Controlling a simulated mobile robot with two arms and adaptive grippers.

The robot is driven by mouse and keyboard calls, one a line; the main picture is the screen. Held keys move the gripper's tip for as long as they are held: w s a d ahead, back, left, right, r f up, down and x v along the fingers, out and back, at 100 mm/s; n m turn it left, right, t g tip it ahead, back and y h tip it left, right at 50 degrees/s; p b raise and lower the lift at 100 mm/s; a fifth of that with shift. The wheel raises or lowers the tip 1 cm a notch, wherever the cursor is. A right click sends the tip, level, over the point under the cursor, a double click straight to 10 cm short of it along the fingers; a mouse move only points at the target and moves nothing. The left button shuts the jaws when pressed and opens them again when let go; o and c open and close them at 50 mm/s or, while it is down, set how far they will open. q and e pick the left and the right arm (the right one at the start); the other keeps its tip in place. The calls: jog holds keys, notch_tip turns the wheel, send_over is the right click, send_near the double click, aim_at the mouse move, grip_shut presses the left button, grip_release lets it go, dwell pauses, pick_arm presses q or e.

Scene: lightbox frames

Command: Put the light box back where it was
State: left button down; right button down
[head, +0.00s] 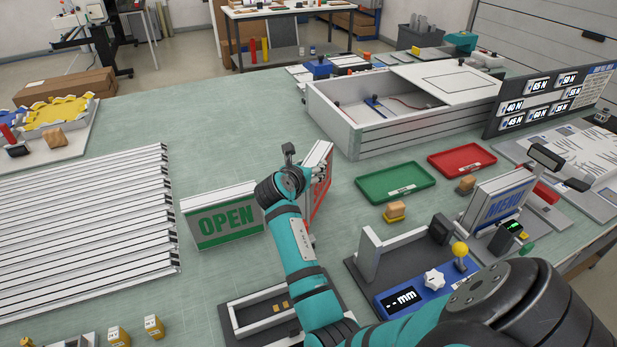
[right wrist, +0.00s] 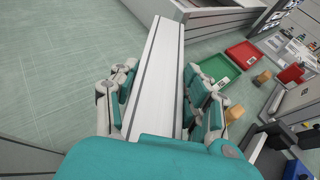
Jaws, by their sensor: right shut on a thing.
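A white light box with red lettering (head: 321,192) is upright in the middle of the table, mostly behind my right arm. My right gripper (head: 318,177) is shut on this box near its top. In the right wrist view the long white edge of the box (right wrist: 158,62) runs between the fingers of the gripper (right wrist: 160,98). I cannot tell whether its bottom touches the table. A light box with green OPEN lettering (head: 226,219) stands just left of it. A light box with blue MENU lettering (head: 499,207) stands at the right. My left gripper is not in view.
A green tray (head: 396,182) and a red tray (head: 462,160) lie right of the held box. A large white open case (head: 390,137) stands behind. White slatted panels (head: 85,215) lie at the left. A blue-fronted mm gauge (head: 405,298) is near front right.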

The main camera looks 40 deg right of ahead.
jog(key=shift+f, duration=1.45)
jog(key=c, duration=1.1)
grip_release()
jog(key=shift+f, duration=0.2)
jog(key=o, duration=0.5)
